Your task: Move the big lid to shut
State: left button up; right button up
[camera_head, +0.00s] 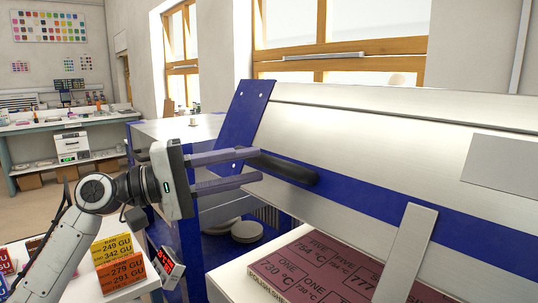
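The big lid (340,124) of the kiln is raised and tilted, a pale panel with a blue lower band across the right of the head view. A black bar handle (295,171) sits on its blue band. My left gripper (260,165) reaches in from the left with its two fingers apart, at the handle's left end. The handle's end appears between or just behind the fingertips; contact cannot be told. My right gripper is not in view.
Below the lid, the pale kiln body (235,279) holds reddish printed slabs (335,270). A pale metal strip (408,252) stands in front at right. Yellow and orange boxes (118,262) and a red-digit display (168,262) are at lower left. A workbench (85,120) stands farther back.

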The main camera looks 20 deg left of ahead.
aim_at(261, 164)
pick_arm(q)
jog(key=p+x, duration=0.1)
jog(key=x, duration=0.4)
jog(key=shift+f, duration=0.1)
grip_shut()
